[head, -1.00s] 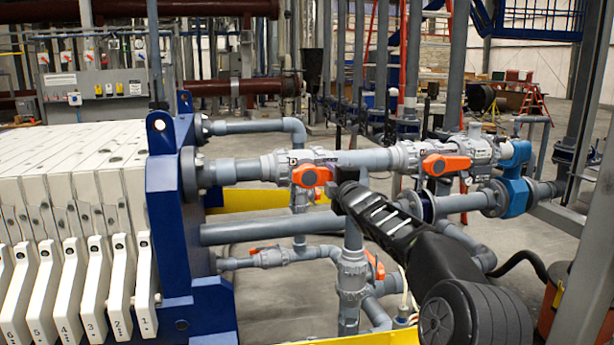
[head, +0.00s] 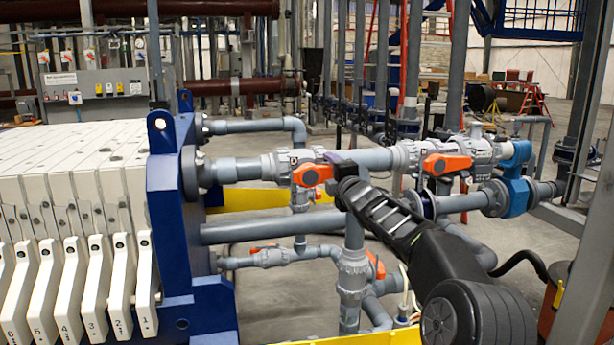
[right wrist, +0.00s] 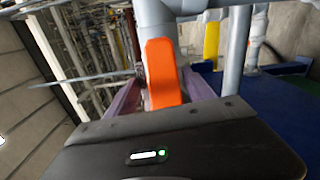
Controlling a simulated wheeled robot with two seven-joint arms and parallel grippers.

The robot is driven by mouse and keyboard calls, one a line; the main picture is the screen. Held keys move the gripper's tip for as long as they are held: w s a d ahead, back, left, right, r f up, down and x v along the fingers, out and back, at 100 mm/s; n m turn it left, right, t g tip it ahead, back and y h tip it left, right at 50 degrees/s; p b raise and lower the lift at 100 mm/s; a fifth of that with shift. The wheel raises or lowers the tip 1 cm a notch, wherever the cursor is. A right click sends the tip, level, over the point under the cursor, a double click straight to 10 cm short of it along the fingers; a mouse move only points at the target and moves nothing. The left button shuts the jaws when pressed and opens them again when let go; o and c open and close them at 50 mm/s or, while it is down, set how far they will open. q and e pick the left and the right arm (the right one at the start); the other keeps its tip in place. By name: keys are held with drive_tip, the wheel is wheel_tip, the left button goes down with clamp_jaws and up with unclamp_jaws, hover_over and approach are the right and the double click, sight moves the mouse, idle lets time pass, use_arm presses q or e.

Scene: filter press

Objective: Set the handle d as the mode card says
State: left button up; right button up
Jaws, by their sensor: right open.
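Handle d (head: 312,174) is an orange lever on a grey valve, beside a small tag marked D. It lies roughly along the horizontal pipe in the head view. My right gripper (head: 335,171) is open at the right end of this handle. In the right wrist view the orange handle (right wrist: 162,75) stands between the two purple-grey fingers of my right gripper (right wrist: 163,97). I cannot tell whether either finger touches it. My left gripper is not in view. I cannot make out a mode card.
A second orange handle (head: 446,164) is on the same pipe to the right. Lower pipes carry other orange handles (head: 375,265). The blue press frame (head: 170,205) and white numbered plates (head: 120,300) stand at left. A grey control panel (head: 97,92) is at the back left.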

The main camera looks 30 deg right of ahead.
drive_tip(key=b+v, duration=0.3)
drive_tip(key=v, duration=0.3)
drive_tip(key=shift+s, duration=0.25)
drive_tip(key=shift+a+f, duration=0.1)
